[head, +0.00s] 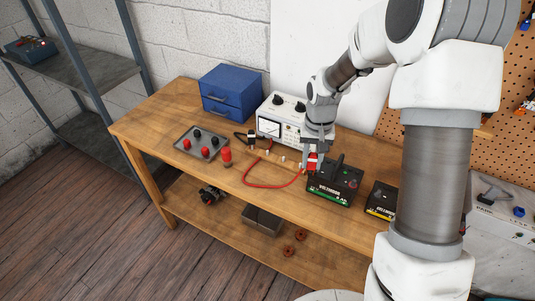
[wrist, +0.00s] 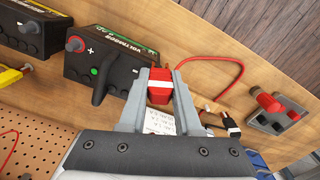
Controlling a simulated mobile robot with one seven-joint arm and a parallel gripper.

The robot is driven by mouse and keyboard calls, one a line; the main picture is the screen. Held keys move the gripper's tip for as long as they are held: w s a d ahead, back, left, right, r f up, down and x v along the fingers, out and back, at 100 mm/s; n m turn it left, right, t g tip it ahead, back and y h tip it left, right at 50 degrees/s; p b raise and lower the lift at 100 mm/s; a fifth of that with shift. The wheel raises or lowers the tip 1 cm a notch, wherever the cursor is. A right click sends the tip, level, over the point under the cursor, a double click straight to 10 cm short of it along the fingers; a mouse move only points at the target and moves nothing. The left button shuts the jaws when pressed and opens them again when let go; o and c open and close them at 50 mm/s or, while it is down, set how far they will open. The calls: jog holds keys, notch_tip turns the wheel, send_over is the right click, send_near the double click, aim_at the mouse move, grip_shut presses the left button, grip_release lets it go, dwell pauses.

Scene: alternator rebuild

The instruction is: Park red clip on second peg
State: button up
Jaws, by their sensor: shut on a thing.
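My gripper (head: 314,150) is shut on the red clip (head: 312,163), close beside the left end of a black battery (head: 333,184). In the wrist view the red clip (wrist: 160,88) sits between the two grey fingers, with the battery to its left. A red cable (head: 268,187) curves over the bench on the clip's left. Several small pale pegs (head: 283,158) stand in a row on the bench left of my gripper, partly hard to make out. I cannot tell which is the second peg.
A grey tray (head: 185,154) with red and black knobs lies to the left, with a red cylinder (head: 226,155) near it. A white meter box (head: 270,125) and blue drawers (head: 230,92) stand behind. A second battery (head: 381,200) is on the right. The bench's front left is clear.

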aim_at(275, 157)
jog(key=w+a+m+p, duration=0.2)
jog(key=w+a+m, duration=0.2)
jog(key=w+a, duration=1)
jog(key=f+b, duration=0.1)
jog(key=d+f+b, duration=0.1)
jog(key=f, duration=0.1)
jog(key=w+f+b, duration=0.1)
jog(key=shift+w+d+f, duration=0.1)
jog(key=shift+d+f, duration=0.1)
jog(key=shift+f+b, duration=0.45)
jog(key=shift+f, duration=0.2)
jog(key=shift+f+b, duration=0.75)
jog(key=shift+f, duration=0.4)
jog(key=o, duration=1)
